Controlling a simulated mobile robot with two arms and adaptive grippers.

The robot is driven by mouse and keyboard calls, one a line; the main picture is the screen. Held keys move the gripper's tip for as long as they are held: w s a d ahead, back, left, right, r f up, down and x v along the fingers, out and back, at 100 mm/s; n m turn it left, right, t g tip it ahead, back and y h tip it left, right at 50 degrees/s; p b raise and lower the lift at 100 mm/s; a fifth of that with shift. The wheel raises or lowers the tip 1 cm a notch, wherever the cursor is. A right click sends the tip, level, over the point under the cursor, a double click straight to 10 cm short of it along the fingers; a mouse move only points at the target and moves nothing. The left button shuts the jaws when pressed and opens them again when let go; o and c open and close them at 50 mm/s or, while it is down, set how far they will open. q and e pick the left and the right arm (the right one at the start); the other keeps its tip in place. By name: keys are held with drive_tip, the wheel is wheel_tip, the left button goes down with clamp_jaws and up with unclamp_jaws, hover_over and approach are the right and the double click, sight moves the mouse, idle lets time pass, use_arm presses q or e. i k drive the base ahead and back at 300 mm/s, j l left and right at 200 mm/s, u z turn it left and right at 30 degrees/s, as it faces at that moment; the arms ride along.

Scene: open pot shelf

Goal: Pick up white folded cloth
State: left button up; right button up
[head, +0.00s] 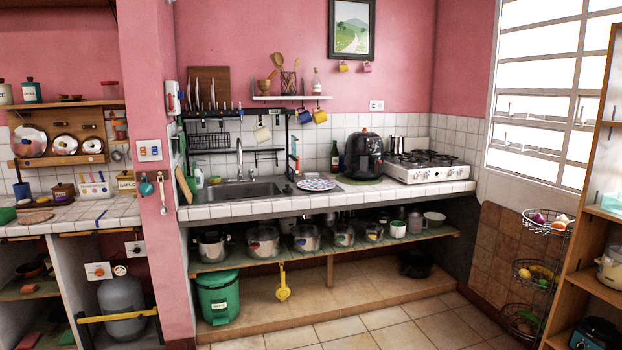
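I cannot make out a white folded cloth for certain in the head view. A white item with coloured marks (94,187) is on the left counter, also unclear. Neither of my grippers is in view.
A tiled counter (240,208) holds a sink (238,191), a patterned plate (316,184), a black air fryer (364,155) and a white stove (427,168). Several pots stand on the open shelf (330,249) below. A green bin (218,297) stands under it. The tiled floor (400,328) is clear.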

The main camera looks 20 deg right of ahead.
sight(315, 175)
drive_tip(key=i+l+u, duration=0.1)
drive_tip(key=i+l, duration=0.35)
drive_tip(key=i+l+u, duration=0.15)
drive_tip(key=i+l, duration=0.3)
drive_tip(key=i+l+u, duration=0.1)
drive_tip(key=i+l, duration=0.3)
drive_tip(key=l, duration=0.25)
